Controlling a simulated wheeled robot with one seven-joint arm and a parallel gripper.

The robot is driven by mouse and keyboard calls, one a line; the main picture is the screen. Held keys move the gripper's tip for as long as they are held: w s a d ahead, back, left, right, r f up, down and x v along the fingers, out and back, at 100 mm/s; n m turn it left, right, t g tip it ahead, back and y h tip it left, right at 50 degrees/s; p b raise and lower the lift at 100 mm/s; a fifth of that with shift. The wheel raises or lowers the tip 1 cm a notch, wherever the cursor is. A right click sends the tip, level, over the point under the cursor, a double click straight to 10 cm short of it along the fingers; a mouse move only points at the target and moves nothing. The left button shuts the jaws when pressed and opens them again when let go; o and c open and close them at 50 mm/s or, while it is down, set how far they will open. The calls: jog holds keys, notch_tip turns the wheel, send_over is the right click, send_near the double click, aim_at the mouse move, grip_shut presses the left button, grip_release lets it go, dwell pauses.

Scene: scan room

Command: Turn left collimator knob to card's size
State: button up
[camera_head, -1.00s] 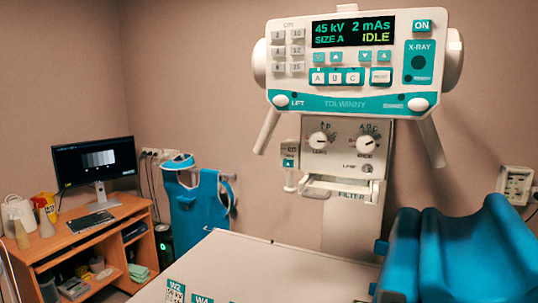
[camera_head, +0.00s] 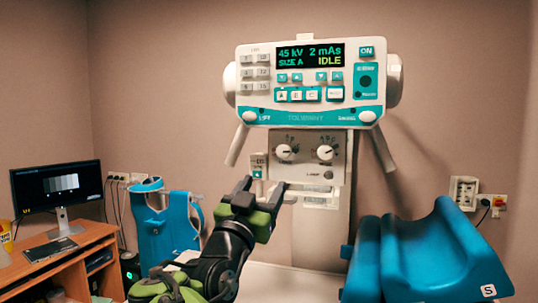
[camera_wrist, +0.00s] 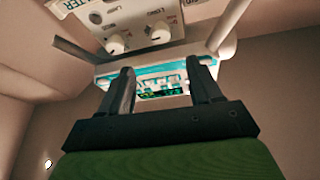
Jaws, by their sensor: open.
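The left collimator knob (camera_head: 284,152) is white and round, on the pale panel under the console. The right knob (camera_head: 325,153) sits beside it. The wrist view shows the panel upside down, so there the left knob (camera_wrist: 160,34) is on the right and the right knob (camera_wrist: 116,43) on the left. My gripper (camera_head: 263,184) is open and empty, its fingers pointing up, below the left knob in the picture and apart from it. The fingers (camera_wrist: 165,82) stand wide in the wrist view. The knob's setting is too small to read. No size card is clearly visible now.
The console display (camera_head: 310,54) reads 45 kV, 2 mAs, SIZE A, IDLE. A filter tray (camera_head: 322,201) juts out below the knobs, and console handles hang at both sides. A blue cushion (camera_head: 430,250) stands right, a desk with a monitor (camera_head: 55,186) left.

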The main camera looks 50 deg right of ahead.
aim_at(283, 153)
jog(key=p+x, duration=0.5)
jog(key=x, duration=0.7)
jog(key=shift+w+r, duration=0.1)
jog(key=shift+r, duration=0.05)
jog(key=shift+w+d, duration=0.15)
jog(key=shift+d, duration=0.2)
jog(key=c, duration=1)
jog(key=shift+c, duration=0.2)
